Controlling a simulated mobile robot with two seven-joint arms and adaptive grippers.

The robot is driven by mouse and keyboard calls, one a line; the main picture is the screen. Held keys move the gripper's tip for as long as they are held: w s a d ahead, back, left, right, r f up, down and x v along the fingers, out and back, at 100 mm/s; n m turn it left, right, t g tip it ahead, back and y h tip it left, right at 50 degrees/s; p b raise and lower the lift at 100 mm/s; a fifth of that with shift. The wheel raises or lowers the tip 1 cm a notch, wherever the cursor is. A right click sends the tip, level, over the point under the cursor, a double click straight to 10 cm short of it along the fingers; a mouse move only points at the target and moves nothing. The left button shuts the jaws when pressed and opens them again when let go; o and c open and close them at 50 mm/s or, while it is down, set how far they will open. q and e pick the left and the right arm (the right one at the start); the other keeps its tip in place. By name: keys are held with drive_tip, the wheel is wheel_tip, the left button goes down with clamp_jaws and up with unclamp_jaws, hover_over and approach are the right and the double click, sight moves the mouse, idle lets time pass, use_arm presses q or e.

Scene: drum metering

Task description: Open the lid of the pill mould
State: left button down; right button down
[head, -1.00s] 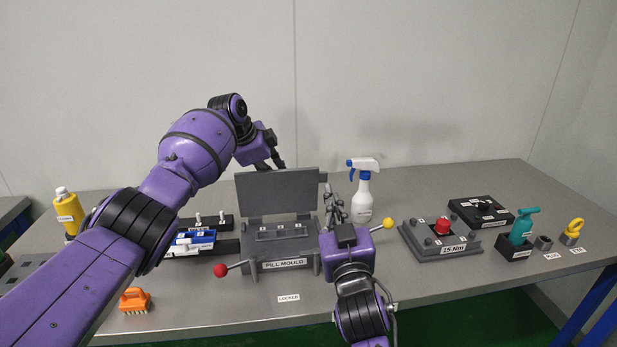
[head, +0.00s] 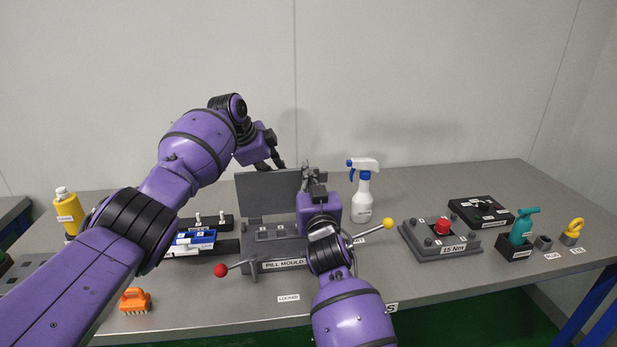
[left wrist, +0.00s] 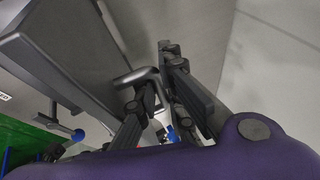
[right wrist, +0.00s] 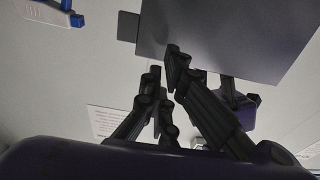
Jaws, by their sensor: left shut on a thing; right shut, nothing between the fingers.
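The pill mould (head: 285,264) stands on the bench, and its flat grey lid (head: 262,190) is raised upright behind the base. My left gripper (head: 280,163) reaches over behind the lid. In the left wrist view, its fingers (left wrist: 156,77) are shut on a grey bar-shaped handle (left wrist: 138,76) at the lid's edge. My right gripper (head: 308,170) is shut and empty near the lid's upper right edge. In the right wrist view, its fingers (right wrist: 164,62) are close to the lid (right wrist: 225,35); contact cannot be told. My right arm hides the mould's right part.
A red-knobbed lever (head: 221,270) projects left of the mould and a yellow-knobbed lever (head: 388,224) projects right. A spray bottle (head: 362,195) stands behind right. A red-button box (head: 441,236) lies further right. An orange brush (head: 134,300) is at front left.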

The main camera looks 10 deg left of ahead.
use_arm(q)
drive_tip(key=shift+w+a+r+t, duration=0.1)
drive_tip(key=shift+w+a+t, duration=0.2)
drive_tip(key=shift+w+a, duration=0.15)
use_arm(e)
drive_tip(key=shift+w+a, duration=0.1)
drive_tip(key=shift+w, duration=0.2)
use_arm(q)
drive_tip(key=shift+d, duration=0.1)
use_arm(e)
drive_tip(key=shift+w+a+r+g, duration=0.15)
drive_tip(key=shift+w+g, duration=0.25)
drive_tip(key=shift+w, duration=0.35)
use_arm(q)
drive_tip(key=c, duration=2.2)
unclamp_jaws()
drive_tip(key=shift+d, duration=0.1)
drive_tip(key=shift+o, duration=0.2)
drive_tip(key=shift+d, duration=0.15)
use_arm(e)
drive_tip(key=shift+w, duration=0.15)
use_arm(q)
drive_tip(key=shift+f, duration=0.2)
use_arm(e)
drive_tip(key=shift+a, duration=0.1)
